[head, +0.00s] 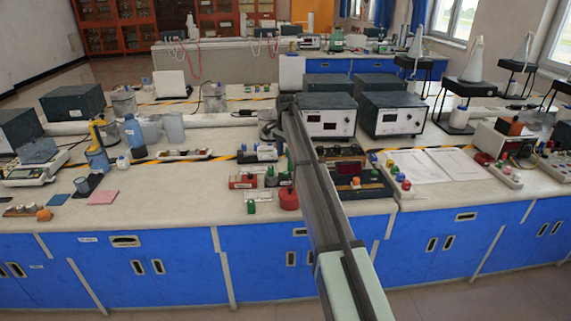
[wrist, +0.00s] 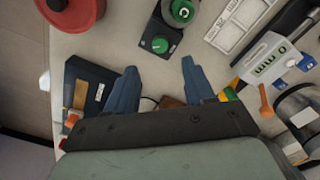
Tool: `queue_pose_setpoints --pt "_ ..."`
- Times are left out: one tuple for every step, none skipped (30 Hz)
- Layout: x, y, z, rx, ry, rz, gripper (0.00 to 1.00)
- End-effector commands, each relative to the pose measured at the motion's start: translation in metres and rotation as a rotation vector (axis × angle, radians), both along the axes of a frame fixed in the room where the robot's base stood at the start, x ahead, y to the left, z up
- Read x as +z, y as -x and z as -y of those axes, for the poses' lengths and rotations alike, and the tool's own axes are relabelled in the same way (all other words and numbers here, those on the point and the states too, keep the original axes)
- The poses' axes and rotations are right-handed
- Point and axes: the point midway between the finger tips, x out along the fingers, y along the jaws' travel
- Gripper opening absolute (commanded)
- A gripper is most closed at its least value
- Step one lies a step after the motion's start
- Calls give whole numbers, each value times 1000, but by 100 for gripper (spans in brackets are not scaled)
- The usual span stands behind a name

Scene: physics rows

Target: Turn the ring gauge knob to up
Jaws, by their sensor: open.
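My gripper (wrist: 157,72) is open and empty in the wrist view, its two blue fingers spread apart. Just beyond the fingertips is a small dark box with a green knob (wrist: 159,45). A larger green round knob or dial (wrist: 182,11) with a white curved mark sits past it, cut by the top edge. A red round thing (wrist: 72,12) is at the top left. I cannot tell which of these is the ring gauge, nor read its knob's direction surely. In the head view my arm hides part of the bench, and the fingers are not clearly seen.
In the wrist view a dark box (wrist: 88,92) lies left of the fingers and a white instrument (wrist: 268,62) to the right. A white tray (wrist: 240,22) is at the upper right. In the head view meters (head: 328,118) stand behind; the bench front is bare at left (head: 150,215).

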Motion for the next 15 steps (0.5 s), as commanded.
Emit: queue_pose_setpoints --pt "11 -1 0 0 0 1 53" --pt "16 -1 0 0 -1 1 53" --pt "22 -1 0 0 0 1 53" --pt "27 -1 0 0 0 1 53" --pt "31 -1 0 0 0 1 53" --pt "36 -1 0 0 -1 1 53" --pt "40 -1 0 0 0 0 53" --pt "42 0 0 0 0 0 53" --pt "46 0 0 0 0 0 53" --pt "48 0 0 0 0 0 53" --pt "50 0 0 0 0 0 53" --pt "52 0 0 0 0 0 53" --pt "53 0 0 0 0 0 53" --pt "54 0 0 0 0 0 53" --pt "55 0 0 0 0 0 53"
